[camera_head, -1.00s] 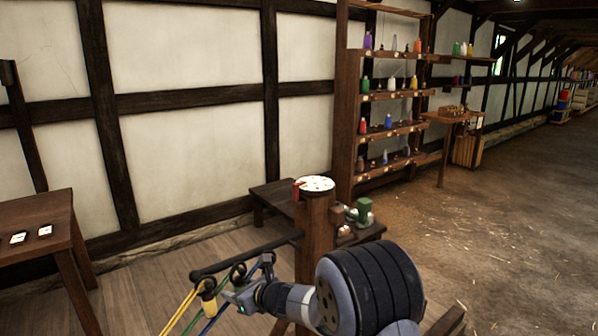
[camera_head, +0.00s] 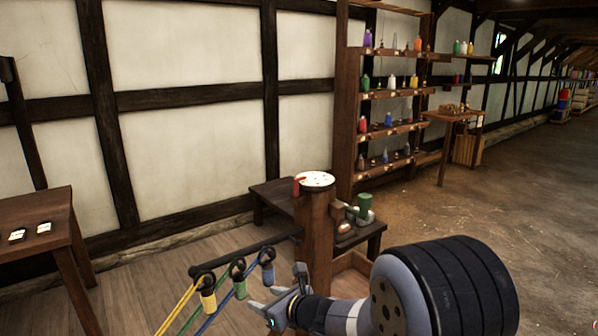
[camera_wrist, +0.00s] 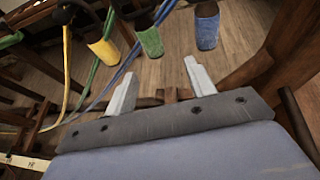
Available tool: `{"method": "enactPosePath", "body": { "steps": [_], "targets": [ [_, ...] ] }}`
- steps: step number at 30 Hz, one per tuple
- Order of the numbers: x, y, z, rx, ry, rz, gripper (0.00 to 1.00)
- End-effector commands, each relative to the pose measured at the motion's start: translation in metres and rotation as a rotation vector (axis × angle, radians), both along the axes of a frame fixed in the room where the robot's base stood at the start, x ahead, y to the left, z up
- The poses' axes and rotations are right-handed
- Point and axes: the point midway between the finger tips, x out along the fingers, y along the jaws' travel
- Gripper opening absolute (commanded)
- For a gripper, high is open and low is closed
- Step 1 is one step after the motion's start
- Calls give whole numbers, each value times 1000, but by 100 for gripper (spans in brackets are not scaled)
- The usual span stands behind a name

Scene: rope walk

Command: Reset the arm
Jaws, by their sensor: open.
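My gripper (camera_head: 274,292) is open and empty in the head view, low and to the right of the yellow spool (camera_head: 208,294), green spool (camera_head: 239,281) and blue spool (camera_head: 267,268). These hang from a dark horizontal bar (camera_head: 238,256) on a wooden post (camera_head: 316,232), with ropes running down to the lower left. In the wrist view, my two grey fingers (camera_wrist: 157,85) stand apart with nothing between them. The yellow, green and blue spools show beyond the fingertips at the top, apart from them.
A white dial (camera_head: 316,180) with a red handle tops the post. A low bench (camera_head: 268,190) stands behind it, with green fittings (camera_head: 364,206) nearby. A table (camera_head: 38,222) stands at left. Shelves of bottles (camera_head: 391,93) line the wall. The floor at right is clear.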

Motion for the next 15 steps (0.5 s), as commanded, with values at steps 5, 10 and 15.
{"method": "enactPosePath", "body": {
  "steps": [5,10,15],
  "targets": [
    [4,-37,10,5,2,-77,52],
    [6,-71,16,6,2,-146,52],
    [6,-100,20,9,2,-210,52]
  ]
}}
